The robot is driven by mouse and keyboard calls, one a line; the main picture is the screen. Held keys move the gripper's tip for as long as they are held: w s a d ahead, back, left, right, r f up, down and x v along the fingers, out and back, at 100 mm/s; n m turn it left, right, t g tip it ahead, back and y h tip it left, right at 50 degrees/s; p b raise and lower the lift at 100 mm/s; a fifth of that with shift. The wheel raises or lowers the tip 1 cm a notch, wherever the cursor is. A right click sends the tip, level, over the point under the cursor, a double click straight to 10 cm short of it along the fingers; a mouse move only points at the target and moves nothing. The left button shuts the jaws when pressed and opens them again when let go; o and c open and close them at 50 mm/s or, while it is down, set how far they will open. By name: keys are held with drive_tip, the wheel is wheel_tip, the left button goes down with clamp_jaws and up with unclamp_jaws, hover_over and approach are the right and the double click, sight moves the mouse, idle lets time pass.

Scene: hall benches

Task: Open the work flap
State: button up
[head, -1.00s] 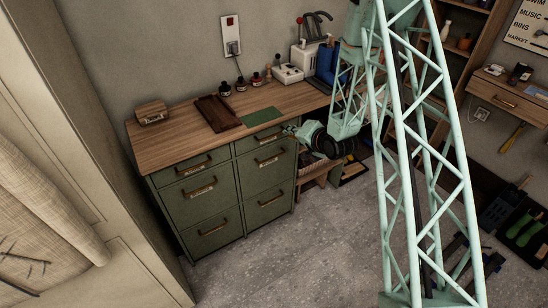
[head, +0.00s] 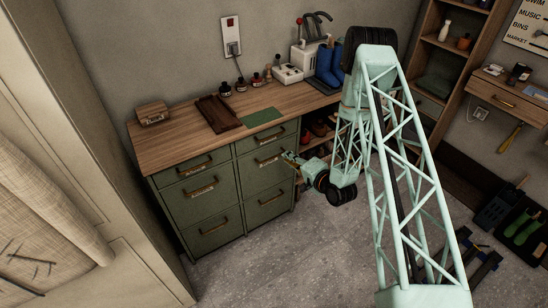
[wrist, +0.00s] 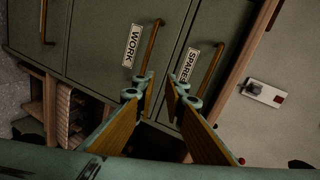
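The green cabinet (head: 228,187) stands against the wall, and its fronts look closed. The work flap (wrist: 110,50) carries a "WORK" label (wrist: 132,46) and a long bar handle (wrist: 149,48) in the wrist view. In the head view the work flap (head: 259,181) appears to be the middle front of the right column. My gripper (wrist: 160,80) is open and empty, its two fingertips apart in front of the cabinet, close to the end of the work handle. In the head view my gripper (head: 288,156) is at the cabinet's right edge.
The narrower front labelled "SPARES" (wrist: 188,66), with its own handle (wrist: 209,70), adjoins the work flap. Open shelves with shoes (head: 319,127) stand right of the cabinet. The wooden worktop (head: 170,139) is above. The floor (head: 270,255) in front is clear.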

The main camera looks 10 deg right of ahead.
sight(274, 157)
drive_tip(key=shift+s+a+f+m+t+p, duration=0.1)
drive_tip(key=shift+s+f+m+t+p, duration=0.15)
drive_tip(key=shift+s+f+m, duration=0.55)
drive_tip(key=shift+s+a+f+m+t+p, duration=0.1)
drive_tip(key=shift+s+f+m+t, duration=0.25)
drive_tip(key=shift+s+f, duration=0.8)
drive_tip(key=shift+w+f+y, duration=0.1)
drive_tip(key=shift+f+y, duration=0.05)
drive_tip(key=shift+y, duration=0.25)
drive_tip(key=shift+w, duration=0.15)
drive_tip(key=shift+b+x, duration=0.45)
drive_tip(key=shift+x, duration=6.3)
drive_tip(key=shift+f, duration=0.1)
clamp_jaws()
drive_tip(key=shift+d, duration=0.1)
